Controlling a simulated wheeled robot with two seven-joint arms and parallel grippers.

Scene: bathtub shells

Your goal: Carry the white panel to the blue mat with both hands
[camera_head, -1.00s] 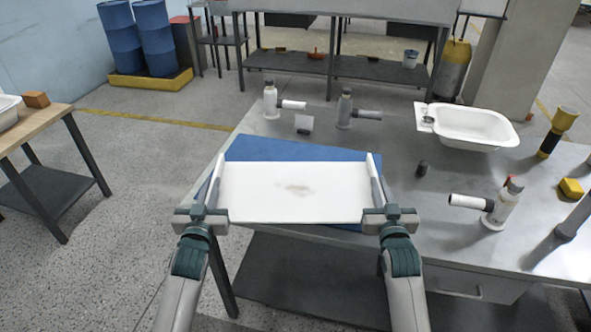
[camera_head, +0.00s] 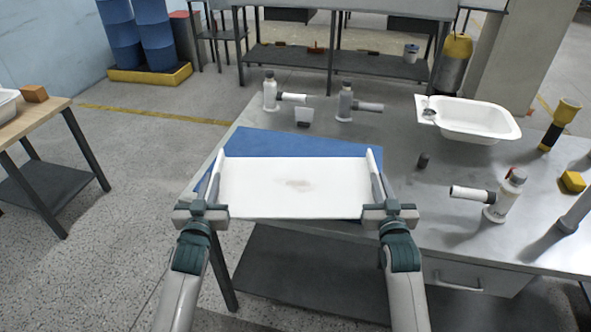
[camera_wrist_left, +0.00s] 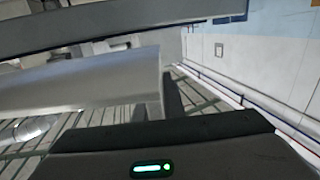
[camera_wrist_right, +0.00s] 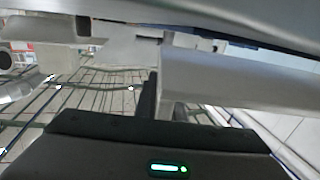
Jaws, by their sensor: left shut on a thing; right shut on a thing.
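The white panel (camera_head: 295,192) is a flat piece with a faint brownish smudge in its middle and raised strips along both sides. In the head view it lies in front of and partly over the blue mat (camera_head: 300,144), which covers the table's near left corner. My left gripper (camera_head: 208,202) is shut on the panel's left side, and my right gripper (camera_head: 383,202) is shut on its right side. The panel looks roughly level; I cannot tell whether it touches the mat. The mat's near part is mostly hidden by the panel. The wrist views show mainly pale surfaces close up.
A wooden table (camera_head: 45,112) stands at left.

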